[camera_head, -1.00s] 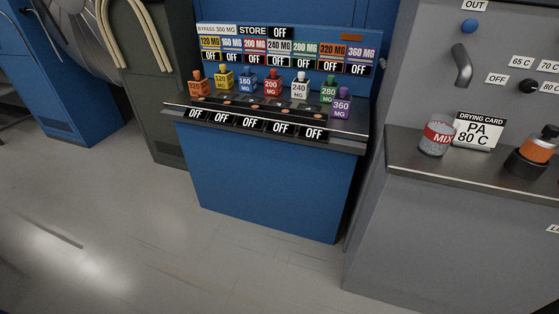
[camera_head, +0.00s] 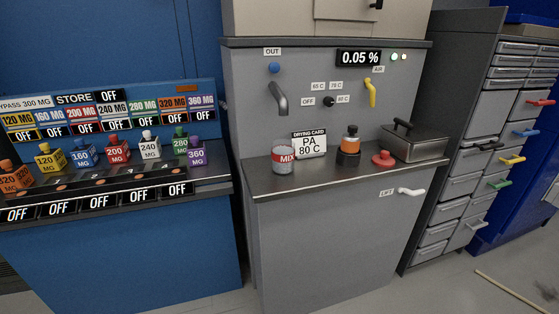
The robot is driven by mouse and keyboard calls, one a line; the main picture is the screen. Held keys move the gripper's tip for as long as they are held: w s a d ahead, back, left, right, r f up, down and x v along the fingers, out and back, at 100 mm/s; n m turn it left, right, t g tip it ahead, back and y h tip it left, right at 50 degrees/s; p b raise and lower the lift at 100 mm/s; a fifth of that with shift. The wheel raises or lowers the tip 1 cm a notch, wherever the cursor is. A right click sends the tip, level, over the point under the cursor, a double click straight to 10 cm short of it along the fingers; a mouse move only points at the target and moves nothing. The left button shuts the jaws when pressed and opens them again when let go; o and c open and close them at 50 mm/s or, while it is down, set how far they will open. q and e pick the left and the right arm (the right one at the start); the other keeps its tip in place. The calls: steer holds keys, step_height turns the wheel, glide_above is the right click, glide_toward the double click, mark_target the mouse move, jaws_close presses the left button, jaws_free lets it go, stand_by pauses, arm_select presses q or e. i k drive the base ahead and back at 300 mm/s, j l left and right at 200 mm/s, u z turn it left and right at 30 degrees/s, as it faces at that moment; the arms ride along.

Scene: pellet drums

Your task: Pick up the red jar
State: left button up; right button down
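Other coloured jars stand in the same row: yellow (camera_head: 50,159), green (camera_head: 180,144), purple (camera_head: 197,155) and orange (camera_head: 15,178). A clear jar with a red MIX band (camera_head: 283,160) stands on the grey counter to the right. Neither of my grippers is in view.
The grey counter (camera_head: 335,179) also bears a drying card (camera_head: 309,144), an orange-and-black bottle (camera_head: 349,143), a red knob-like piece (camera_head: 383,159) and a lidded metal box (camera_head: 414,143). A drawer cabinet (camera_head: 470,150) stands at right. The visible floor in front is mostly clear.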

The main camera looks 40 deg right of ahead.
mark_target(283, 151)
steer(key=i+j+z, duration=0.25)
steer(key=z, duration=0.15)
steer(key=i+j+z, duration=0.6)
steer(key=z, duration=0.15)
steer(key=j, duration=0.1)
